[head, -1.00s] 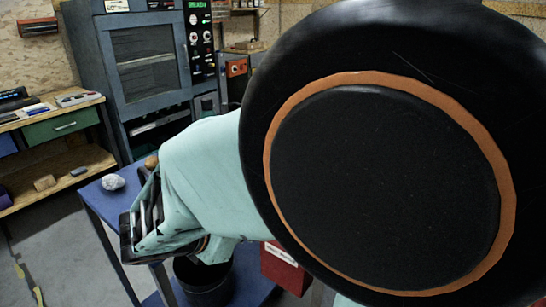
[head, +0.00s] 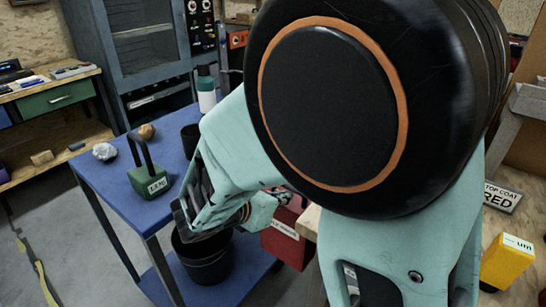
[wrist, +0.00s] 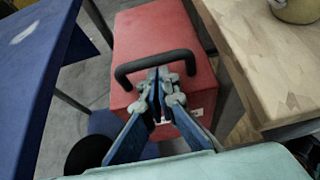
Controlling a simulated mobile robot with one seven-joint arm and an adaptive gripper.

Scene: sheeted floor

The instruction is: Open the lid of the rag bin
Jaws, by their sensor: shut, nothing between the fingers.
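The rag bin, a red box (head: 275,243) with a white label, is partly hidden behind my arm in the head view. In the wrist view the red bin (wrist: 138,38) shows from above, with its top down and a black bar handle (wrist: 128,69) across it. My gripper (wrist: 160,78) is shut and empty over the bin's near side, its fingertips close to the handle's middle. I cannot tell whether they touch it. In the head view the fingers are mostly hidden by my arm.
A blue table (head: 115,185) at left holds a green weight (head: 148,180), a bottle (head: 206,92) and small lumps. A black bucket (head: 205,262) stands below it. A wooden worktop (wrist: 260,50) lies close right of the bin. A yellow container (head: 507,262) is at far right.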

